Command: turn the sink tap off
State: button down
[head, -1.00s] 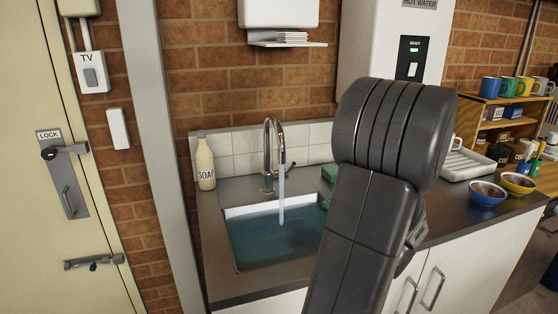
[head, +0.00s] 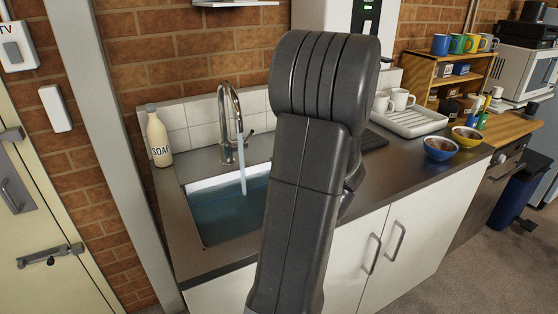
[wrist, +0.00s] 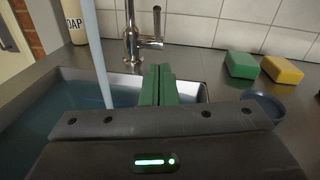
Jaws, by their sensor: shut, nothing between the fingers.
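The chrome sink tap (head: 230,112) stands behind the basin, and water (head: 242,170) runs from its spout. In the wrist view the tap's body (wrist: 131,42) shows, with a side lever (wrist: 152,42) on its right whose thin rod points up. The stream (wrist: 97,55) falls at the left there. The sink (head: 203,243) holds bluish water. My gripper (wrist: 157,82) has green fingers, shut together and empty. In the wrist view they appear just below and in front of the lever, with no clear contact. In the head view my arm hides the gripper.
A soap bottle (head: 158,136) stands left of the tap. Green (wrist: 241,65) and yellow (wrist: 281,70) sponges lie right of it by the tiles. A white drying tray (head: 410,122), mugs (head: 401,98) and bowls (head: 440,148) occupy the counter further right.

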send_near(246, 139)
jog(key=w, duration=0.1)
jog(key=w+r+p, duration=0.1)
jog(key=w+a, duration=0.1)
jog(key=shift+w+r, duration=0.2)
jog(key=shift+r+p, duration=0.15)
jog(key=shift+p, duration=0.3)
